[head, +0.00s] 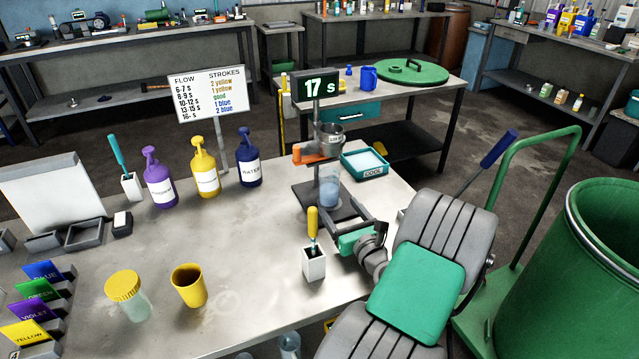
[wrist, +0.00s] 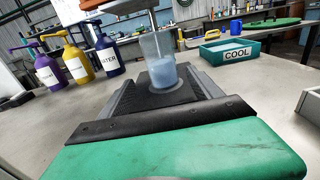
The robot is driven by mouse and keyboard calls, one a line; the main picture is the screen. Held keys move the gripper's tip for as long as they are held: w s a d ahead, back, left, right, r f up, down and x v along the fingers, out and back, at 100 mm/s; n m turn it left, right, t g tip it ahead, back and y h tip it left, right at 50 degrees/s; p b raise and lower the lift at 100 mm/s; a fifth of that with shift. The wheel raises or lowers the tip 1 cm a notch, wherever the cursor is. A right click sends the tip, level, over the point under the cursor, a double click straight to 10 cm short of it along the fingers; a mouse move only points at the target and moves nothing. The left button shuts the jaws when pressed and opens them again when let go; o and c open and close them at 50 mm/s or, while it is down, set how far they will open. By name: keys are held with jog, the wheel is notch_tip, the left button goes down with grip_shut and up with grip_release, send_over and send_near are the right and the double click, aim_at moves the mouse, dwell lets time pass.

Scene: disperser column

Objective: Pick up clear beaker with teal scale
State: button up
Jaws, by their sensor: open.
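A clear beaker (head: 329,190) with pale blue liquid stands upright on the dark base plate of the disperser column; it also shows in the wrist view (wrist: 163,68). I cannot make out the teal scale marks. My gripper (head: 346,213) is low at the column base, coming from the front right. In the wrist view my gripper (wrist: 165,82) is open, with one dark finger to each side of the base plate and the beaker ahead, near the fingertips. I cannot tell whether either finger touches it.
Above the beaker are a metal cup (head: 330,135), an orange handle (head: 314,153) and a "17 s" display (head: 318,86). A teal COOL tray (head: 365,165) stands behind right. A white holder with a yellow-handled tool (head: 313,263) stands close at front left. Pump bottles (head: 205,168) stand left.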

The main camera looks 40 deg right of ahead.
aim_at(333, 194)
jog(key=shift+w, duration=0.55)
jog(key=x, duration=0.4)
jog(key=r+p+x, duration=0.1)
jog(key=x, duration=0.1)
jog(key=shift+w+d, duration=0.15)
jog(key=shift+d, duration=0.2)
jog(key=shift+w+d+f, duration=0.1)
jog(key=shift+w+d, duration=0.05)
jog(key=shift+w, duration=0.25)
jog(key=shift+c, duration=0.3)
jog(key=shift+s, duration=0.1)
jog(key=c, duration=1.3)
jog(key=shift+c, duration=0.9)
